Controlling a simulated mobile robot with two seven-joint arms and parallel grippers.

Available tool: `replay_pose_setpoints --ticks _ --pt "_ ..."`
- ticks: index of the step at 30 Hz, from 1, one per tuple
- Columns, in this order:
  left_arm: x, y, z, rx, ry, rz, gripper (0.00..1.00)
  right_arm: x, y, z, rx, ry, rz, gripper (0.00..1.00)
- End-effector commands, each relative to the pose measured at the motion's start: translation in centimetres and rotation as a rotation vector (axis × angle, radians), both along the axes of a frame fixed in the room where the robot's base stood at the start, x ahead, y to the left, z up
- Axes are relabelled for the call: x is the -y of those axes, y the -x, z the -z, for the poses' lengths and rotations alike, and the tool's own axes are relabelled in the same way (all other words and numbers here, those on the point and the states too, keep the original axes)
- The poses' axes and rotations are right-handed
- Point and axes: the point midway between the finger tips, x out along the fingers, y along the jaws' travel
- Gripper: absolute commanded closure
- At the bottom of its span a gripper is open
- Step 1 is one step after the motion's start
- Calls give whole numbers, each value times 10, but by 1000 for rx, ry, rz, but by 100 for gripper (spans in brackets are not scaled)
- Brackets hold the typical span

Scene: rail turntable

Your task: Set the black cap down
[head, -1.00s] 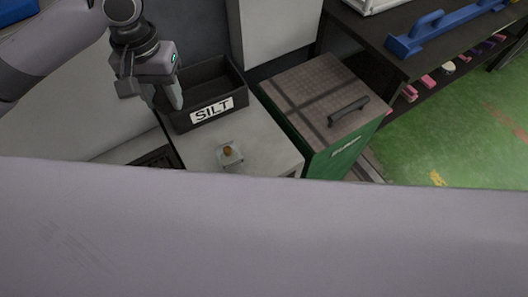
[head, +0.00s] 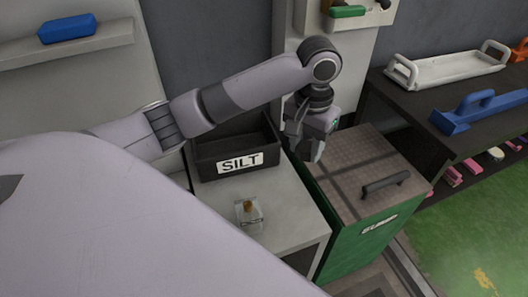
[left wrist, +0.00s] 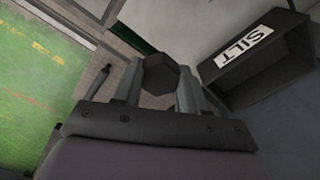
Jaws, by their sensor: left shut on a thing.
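The black cap (left wrist: 160,76) shows in the left wrist view as a dark, many-sided piece between the two fingers. My left gripper (left wrist: 158,88) is shut on it. In the head view my left gripper (head: 306,151) points down, just right of the black SILT bin (head: 213,171) and by the left edge of the green cabinet's brown top. The cap is hard to make out there. I cannot tell the exact height of the cap. My right gripper is in neither view.
A small clear bottle with an amber top (head: 249,215) stands on the pale counter (head: 285,212) before the bin. The green cabinet (head: 357,236) has a dark handle (head: 385,185) on top. A dark shelf (head: 425,115) with a white tray (head: 447,66) and blue tool (head: 480,108) stands right.

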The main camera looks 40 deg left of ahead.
Motion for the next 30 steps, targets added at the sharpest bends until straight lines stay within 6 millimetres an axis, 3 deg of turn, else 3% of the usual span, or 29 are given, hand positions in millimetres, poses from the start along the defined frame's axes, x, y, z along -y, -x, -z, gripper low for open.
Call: replay_pose_setpoints --ticks 1,8,11,24,30 --pt "0 -3 16 -7 3 -1 95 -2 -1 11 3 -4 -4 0" --pt "-4 -9 37 -24 2 -2 95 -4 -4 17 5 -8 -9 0" --pt "-4 -8 57 -26 1 -3 95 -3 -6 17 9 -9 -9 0" --pt "-4 -9 168 -24 1 -4 95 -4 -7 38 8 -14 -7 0" --pt "-4 -9 186 -22 2 -2 95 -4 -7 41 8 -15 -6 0"
